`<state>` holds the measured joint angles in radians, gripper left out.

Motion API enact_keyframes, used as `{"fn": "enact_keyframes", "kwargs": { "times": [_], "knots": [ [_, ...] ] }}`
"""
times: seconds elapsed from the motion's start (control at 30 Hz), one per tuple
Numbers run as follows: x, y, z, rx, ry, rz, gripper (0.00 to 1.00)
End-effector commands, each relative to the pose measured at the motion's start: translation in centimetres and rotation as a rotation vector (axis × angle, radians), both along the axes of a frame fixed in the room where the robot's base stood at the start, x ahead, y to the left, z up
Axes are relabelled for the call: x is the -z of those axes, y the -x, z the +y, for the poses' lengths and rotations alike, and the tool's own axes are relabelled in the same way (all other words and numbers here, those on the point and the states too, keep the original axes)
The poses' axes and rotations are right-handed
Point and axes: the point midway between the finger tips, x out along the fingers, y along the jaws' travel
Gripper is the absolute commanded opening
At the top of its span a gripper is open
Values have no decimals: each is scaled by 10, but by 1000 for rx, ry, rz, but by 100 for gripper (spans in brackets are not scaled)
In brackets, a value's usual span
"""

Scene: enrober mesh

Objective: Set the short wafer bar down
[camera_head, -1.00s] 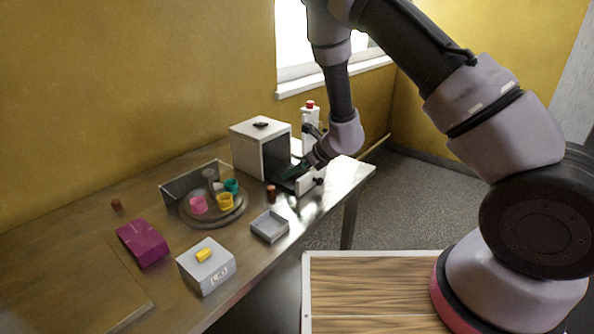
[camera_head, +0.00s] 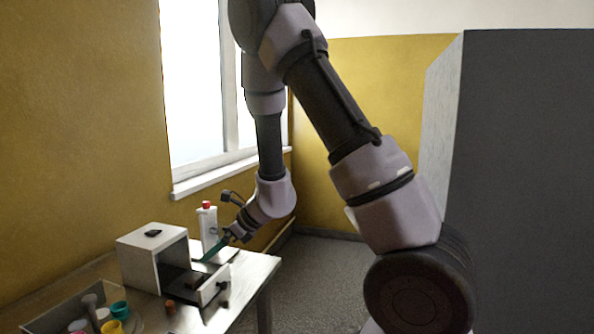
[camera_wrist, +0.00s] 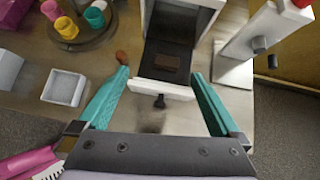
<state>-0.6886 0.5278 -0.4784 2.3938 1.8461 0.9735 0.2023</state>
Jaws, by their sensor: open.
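A dark brown bar (camera_wrist: 167,61), which looks like the short wafer bar, lies flat on the dark floor of a pulled-out drawer (camera_wrist: 161,90) in the wrist view. The drawer has a white front with a dark knob and comes out of a white box (camera_head: 150,240). My gripper (camera_wrist: 161,72) is open, its teal fingers spread wide to either side of the drawer, with nothing between them touching the bar. In the head view my gripper (camera_head: 222,246) is above and behind the drawer front, apart from it.
A small brown cylinder (camera_head: 170,306) stands beside the drawer. Colored cups (camera_wrist: 95,18) on a round tray and a grey square tray (camera_wrist: 63,88) are at left. The table's edge is near the drawer.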

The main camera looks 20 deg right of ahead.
Motion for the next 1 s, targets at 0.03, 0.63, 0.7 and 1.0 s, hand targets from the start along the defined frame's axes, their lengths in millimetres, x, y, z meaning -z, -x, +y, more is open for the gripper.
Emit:
{"fn": "enact_keyframes", "kwargs": {
  "times": [0.03,0.63,0.7,1.0],
  "knots": [
    [-25,3,0,-55,-18,-35,100],
    [-240,147,-107,-982,528,-735,100],
    [-251,162,-129,-1064,679,-791,100],
    [-281,200,-196,-1263,1178,-846,100]
  ]
}}
